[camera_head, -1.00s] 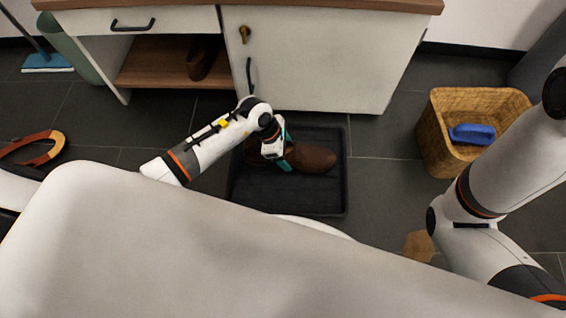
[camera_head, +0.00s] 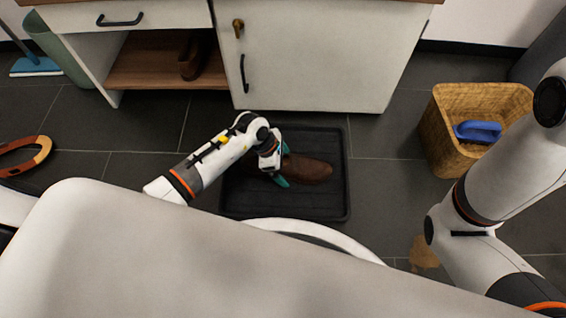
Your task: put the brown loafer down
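The brown loafer (camera_head: 308,169) is over the black tray (camera_head: 335,205) on the floor, with its toe to the right. My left gripper (camera_head: 282,165) comes down over its heel half, with one teal finger on each side. The gripper appears shut on the loafer. The heel part is mostly hidden by the gripper. I cannot tell whether the sole touches the tray. My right arm is at the right edge, and its gripper is out of view.
A white cabinet (camera_head: 320,60) stands behind the tray, with another brown shoe (camera_head: 191,65) on its open wooden shelf (camera_head: 150,70). A wicker basket (camera_head: 445,140) holding a blue brush (camera_head: 478,131) is at the right. An orange-brown ring-shaped object (camera_head: 38,152) lies at the left.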

